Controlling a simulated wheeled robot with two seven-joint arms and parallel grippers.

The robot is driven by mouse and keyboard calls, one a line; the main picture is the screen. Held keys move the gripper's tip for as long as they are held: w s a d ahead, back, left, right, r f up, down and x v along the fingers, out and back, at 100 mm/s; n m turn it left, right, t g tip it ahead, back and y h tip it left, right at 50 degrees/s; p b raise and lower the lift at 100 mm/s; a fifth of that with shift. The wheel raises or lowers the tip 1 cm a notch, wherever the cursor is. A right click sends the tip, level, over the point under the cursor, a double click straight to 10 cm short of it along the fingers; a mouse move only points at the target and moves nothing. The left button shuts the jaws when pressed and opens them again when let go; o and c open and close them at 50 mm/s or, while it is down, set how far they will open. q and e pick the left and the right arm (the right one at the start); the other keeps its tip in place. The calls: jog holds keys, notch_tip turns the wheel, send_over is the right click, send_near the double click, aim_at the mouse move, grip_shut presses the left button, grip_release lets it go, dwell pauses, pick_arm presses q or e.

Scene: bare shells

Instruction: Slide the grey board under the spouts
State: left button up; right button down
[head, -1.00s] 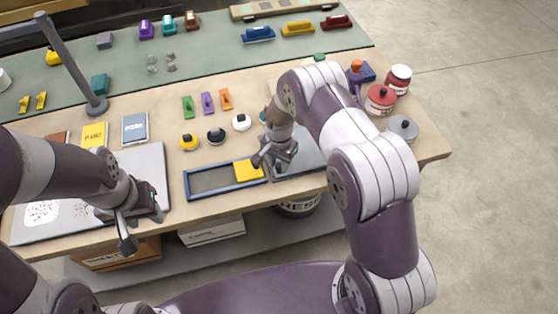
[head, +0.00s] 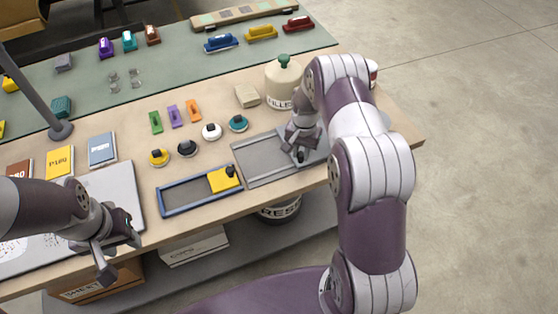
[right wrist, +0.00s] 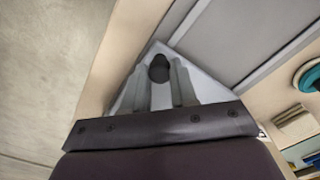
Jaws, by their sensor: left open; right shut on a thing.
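The grey board (head: 317,152) lies at the right end of a grey railed frame (head: 262,170) on the table, partly hidden by my right gripper (head: 299,152). In the right wrist view its pale surface (right wrist: 205,88) has a black knob (right wrist: 159,68) between my fingers. My right gripper is shut on this knob. I cannot make out the spouts with certainty.
A blue frame (head: 168,211) with a yellow board (head: 222,181) lies left of the grey frame. Round-knobbed pieces (head: 212,131) and a cream jar with green top (head: 284,82) stand behind. A lamp post (head: 45,90) rises at left.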

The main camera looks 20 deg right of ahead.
aim_at(313, 156)
jog(key=d, duration=0.4)
jog(key=shift+w+d+b, duration=0.1)
jog(key=shift+w+b, duration=0.05)
jog(key=shift+b, duration=0.2)
jog(key=shift+r, duration=0.15)
jog(key=c, duration=1.2)
grip_release()
jog(key=o, duration=0.3)
jog(key=shift+d, duration=0.2)
jog(key=shift+r, duration=0.2)
notch_tip(313, 156, up, 12)
jog(key=b, duration=0.2)
jog(key=shift+r+b, duration=0.1)
jog(key=shift+b, duration=0.3)
